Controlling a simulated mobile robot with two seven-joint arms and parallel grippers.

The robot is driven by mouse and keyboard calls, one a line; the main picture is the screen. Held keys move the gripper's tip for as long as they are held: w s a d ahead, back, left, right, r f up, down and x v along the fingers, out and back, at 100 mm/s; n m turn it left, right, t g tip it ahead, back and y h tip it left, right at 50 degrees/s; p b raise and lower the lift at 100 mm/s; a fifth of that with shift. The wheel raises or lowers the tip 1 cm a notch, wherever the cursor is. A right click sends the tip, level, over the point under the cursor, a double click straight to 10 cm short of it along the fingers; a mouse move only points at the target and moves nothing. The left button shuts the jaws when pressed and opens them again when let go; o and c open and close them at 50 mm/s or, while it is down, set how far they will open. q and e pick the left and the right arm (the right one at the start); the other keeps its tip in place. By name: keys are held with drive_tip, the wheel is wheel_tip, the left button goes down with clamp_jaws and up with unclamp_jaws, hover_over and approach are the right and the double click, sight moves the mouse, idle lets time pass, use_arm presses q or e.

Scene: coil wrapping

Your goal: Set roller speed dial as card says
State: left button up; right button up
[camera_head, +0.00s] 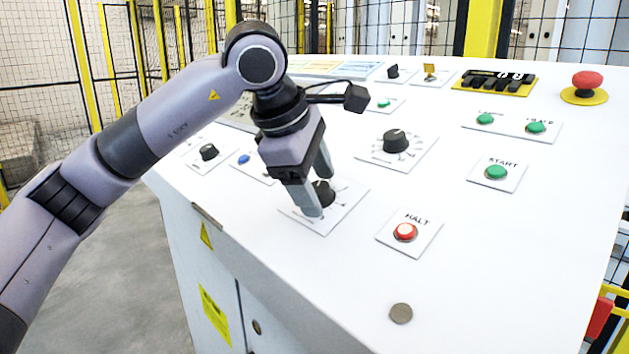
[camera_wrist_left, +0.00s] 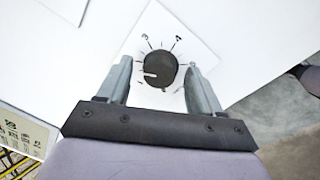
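A black dial (camera_head: 327,191) on a white scale plate (camera_head: 348,195) sits near the front of the sloped panel. My left gripper (camera_head: 319,196) is over it, one finger on each side. In the left wrist view the dial (camera_wrist_left: 161,69) lies between the open fingers, with small gaps on both sides. Its white pointer line faces left there, and the numerals 3 and 4 show on the plate. The dial's name is not readable. A second black dial (camera_head: 396,141) with a scale stands farther back. A printed card (camera_wrist_left: 26,131) shows in the wrist view, too small to read.
A red HALT button (camera_head: 405,232) and a green START button (camera_head: 496,172) are to the right. A small black knob (camera_head: 208,152) is at left. The front right panel is mostly clear.

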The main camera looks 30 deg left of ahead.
use_arm(q)
drive_tip(key=v, duration=0.7)
drive_tip(key=shift+p, duration=0.3)
drive_tip(key=shift+s, duration=0.15)
idle(0.4)
